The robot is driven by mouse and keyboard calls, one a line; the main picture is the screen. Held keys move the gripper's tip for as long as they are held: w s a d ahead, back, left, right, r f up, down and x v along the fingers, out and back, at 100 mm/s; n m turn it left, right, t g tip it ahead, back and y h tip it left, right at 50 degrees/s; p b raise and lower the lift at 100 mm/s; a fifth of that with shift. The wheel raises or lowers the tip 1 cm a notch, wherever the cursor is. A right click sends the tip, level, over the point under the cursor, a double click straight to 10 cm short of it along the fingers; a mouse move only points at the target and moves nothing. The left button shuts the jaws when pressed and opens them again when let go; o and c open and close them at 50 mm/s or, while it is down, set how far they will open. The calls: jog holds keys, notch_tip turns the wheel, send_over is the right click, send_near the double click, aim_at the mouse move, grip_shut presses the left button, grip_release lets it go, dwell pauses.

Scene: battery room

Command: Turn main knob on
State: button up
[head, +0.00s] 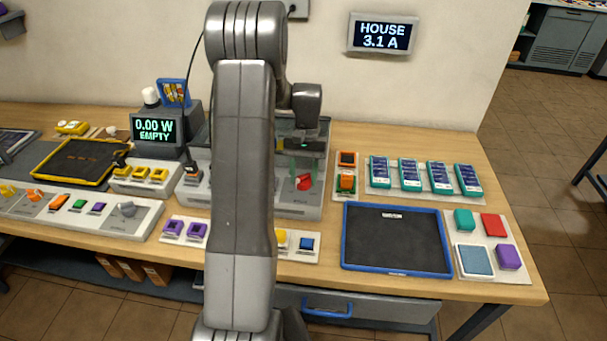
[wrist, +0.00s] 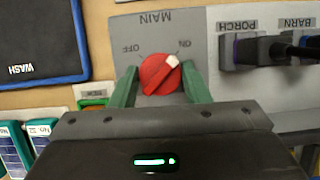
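The red main knob (wrist: 158,76) sits on a grey panel (wrist: 150,28) marked MAIN, with OFF and ON labels upside down in the wrist view. Its white pointer tip (wrist: 172,61) is turned toward ON. My gripper (wrist: 160,66) has its two green fingers on either side of the knob, with what look like narrow gaps. Whether either finger touches it is hard to tell. In the head view the knob (head: 305,182) shows below my gripper (head: 305,172), on the panel's right part.
Plugs in the PORCH (wrist: 238,50) and BARN (wrist: 290,46) sockets stand right of the knob in the wrist view. Displays read 0.00 W EMPTY (head: 154,129) and HOUSE 3.1 A (head: 382,36).

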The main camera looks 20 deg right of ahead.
jog(key=o, duration=0.4)
jog(key=shift+o, duration=0.2)
jog(key=b+v, duration=0.1)
jog(key=v, duration=1.3)
jog(key=shift+f, duration=0.1)
jog(key=p+x, duration=0.1)
jog(key=x, duration=1.3)
